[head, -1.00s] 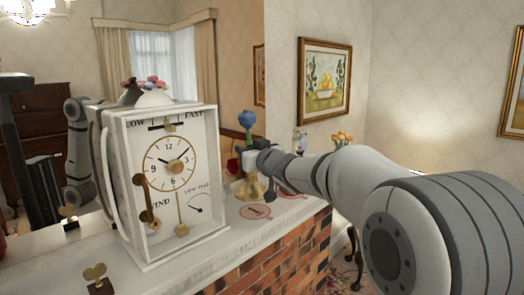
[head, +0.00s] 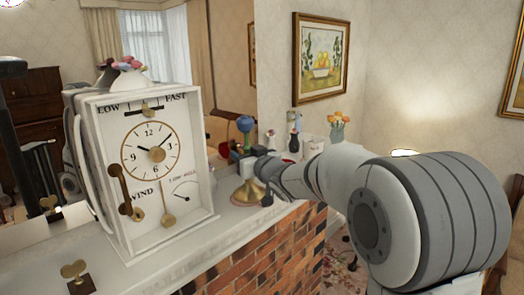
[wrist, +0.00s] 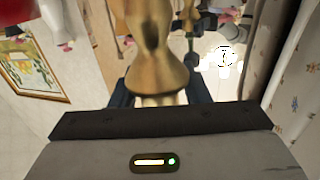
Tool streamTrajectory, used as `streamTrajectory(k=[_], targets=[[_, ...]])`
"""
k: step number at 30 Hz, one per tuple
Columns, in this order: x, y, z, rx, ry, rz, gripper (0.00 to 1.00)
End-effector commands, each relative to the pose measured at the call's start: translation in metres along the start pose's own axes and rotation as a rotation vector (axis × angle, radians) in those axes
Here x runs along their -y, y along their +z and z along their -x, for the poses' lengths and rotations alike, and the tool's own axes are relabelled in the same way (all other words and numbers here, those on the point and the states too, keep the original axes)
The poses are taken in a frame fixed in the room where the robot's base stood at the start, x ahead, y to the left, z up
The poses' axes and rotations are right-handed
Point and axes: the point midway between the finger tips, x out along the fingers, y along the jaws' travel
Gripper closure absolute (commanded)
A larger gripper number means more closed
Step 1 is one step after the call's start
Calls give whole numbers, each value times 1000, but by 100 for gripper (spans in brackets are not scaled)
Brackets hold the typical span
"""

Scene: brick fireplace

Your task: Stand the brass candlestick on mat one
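I cannot tell whether the base touches the mantel or a mat.
A large white clock (head: 150,160) stands left of the candlestick on the mantel (head: 190,243). A brass key (head: 75,275) is at the front left. Small vases, one with orange flowers (head: 338,122), stand beyond my gripper. The brick front (head: 270,262) drops below the mantel edge.

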Motion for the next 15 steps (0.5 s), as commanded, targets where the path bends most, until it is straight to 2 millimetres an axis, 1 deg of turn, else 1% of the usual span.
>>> streamTrajectory(k=[1, 2, 5, 15], targets=[[5, -3, 3, -3, -3, 4, 53], [7, -4, 4, -4, -4, 5, 52], [10, -6, 6, -6, -4, 7, 52], [5, -4, 2, -5, -5, 4, 52]])
